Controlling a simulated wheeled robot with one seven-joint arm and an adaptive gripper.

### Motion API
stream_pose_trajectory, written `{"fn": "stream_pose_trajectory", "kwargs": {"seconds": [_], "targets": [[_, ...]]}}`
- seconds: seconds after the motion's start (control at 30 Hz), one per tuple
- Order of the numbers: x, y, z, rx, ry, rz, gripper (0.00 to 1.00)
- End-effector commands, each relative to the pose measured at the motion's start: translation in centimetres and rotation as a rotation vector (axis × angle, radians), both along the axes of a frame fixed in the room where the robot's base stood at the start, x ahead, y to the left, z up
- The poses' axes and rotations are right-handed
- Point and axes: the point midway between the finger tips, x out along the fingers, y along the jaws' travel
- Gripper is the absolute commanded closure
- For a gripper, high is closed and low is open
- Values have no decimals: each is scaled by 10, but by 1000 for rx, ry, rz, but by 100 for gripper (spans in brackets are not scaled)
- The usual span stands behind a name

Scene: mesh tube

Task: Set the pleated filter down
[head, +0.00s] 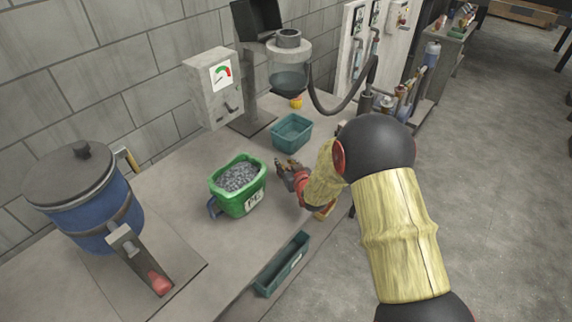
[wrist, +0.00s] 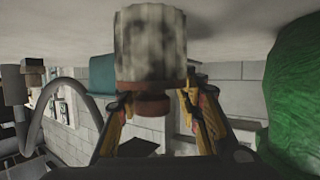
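The pleated filter (wrist: 150,45) shows close up in the wrist view, which looks upside down. It has a pale, dark-streaked body, a red-brown end cap and a narrower stub toward me. My gripper (wrist: 155,108) has its two yellow and dark fingers spread on either side of the stub, with gaps showing on both sides. The gripper is open. In the head view my gripper (head: 286,168) is low over the bench, right of the green tub. I cannot make out the filter there. Whether it touches the bench is unclear.
The green tub (head: 225,197) of grey pellets stands left of my gripper, and a teal bin (head: 292,145) behind it. A narrow green tray (head: 283,264) lies at the bench's front edge. A blue lidded drum (head: 92,207) stands far left. Some bench (head: 180,180) is bare.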

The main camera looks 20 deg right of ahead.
Motion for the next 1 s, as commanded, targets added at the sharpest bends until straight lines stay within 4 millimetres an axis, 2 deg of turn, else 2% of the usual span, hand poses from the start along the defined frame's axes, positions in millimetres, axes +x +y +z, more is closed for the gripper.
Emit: {"fn": "stream_pose_trajectory", "kwargs": {"seconds": [0.23,0.63,0.77,1.0], "targets": [[0,0,0,0,0,0,51],[0,0,5,0,0,0,51],[-18,-1,12,0,-1,0,51],[-65,-5,31,0,0,-1,51]]}}
